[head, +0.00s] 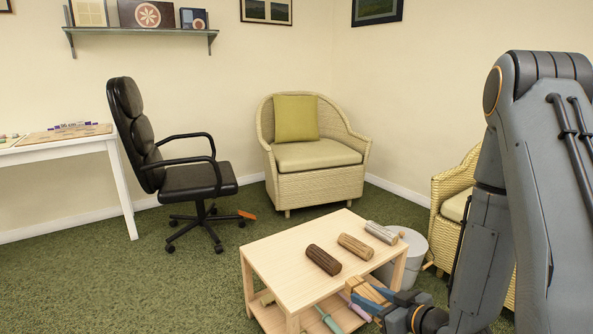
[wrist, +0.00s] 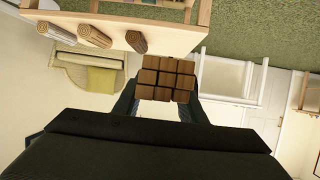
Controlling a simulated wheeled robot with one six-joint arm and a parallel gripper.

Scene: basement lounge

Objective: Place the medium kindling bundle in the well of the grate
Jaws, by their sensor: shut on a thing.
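My gripper (wrist: 157,104) is shut on a bundle of square brown wooden sticks (wrist: 166,79), seen end-on in the wrist view, with one dark finger at each side. In the head view the gripper (head: 381,298) shows blue fingers and holds the bundle (head: 366,291) near the front right corner of the low table. Part of the bundle is hidden there by the fingers. Whether it is the medium size I cannot tell. I cannot make out a grate in either view.
The low wooden table (head: 276,262) bears a dark brown log (head: 323,260), a tan log (head: 355,246) and a grey log (head: 381,232). A grey bucket (head: 413,250) stands behind its right side. Its lower shelf holds a green-handled item (head: 328,319). Carpet at left is clear.

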